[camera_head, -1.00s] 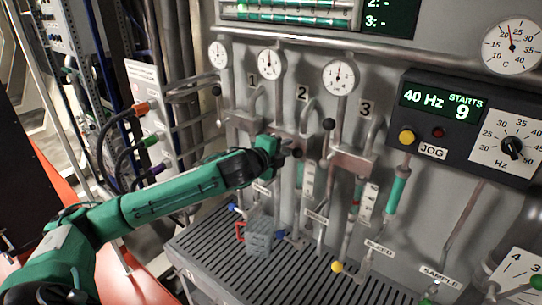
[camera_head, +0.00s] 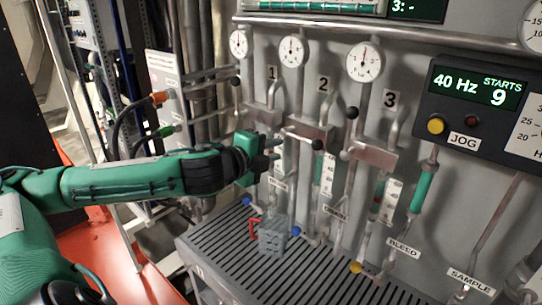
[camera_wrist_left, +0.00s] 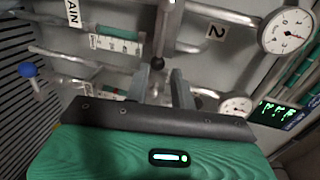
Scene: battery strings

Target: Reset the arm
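My left arm is green and comes in from the left in the head view. Its gripper (camera_head: 274,150) is in front of the panel, between lanes 1 and 2, with its two fingers apart and nothing seen between them. The wrist view also shows the two grey fingertips (camera_wrist_left: 166,84) apart, with a pipe and a dark ball knob (camera_wrist_left: 157,63) behind them. I cannot tell the depth gap to the panel. My right gripper is in neither view.
Valve levers with ball knobs (camera_head: 352,113) and gauges (camera_head: 365,62) line the panel. A control box (camera_head: 478,110) reads 40 Hz and 9 starts. Orange and green plugs are at left.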

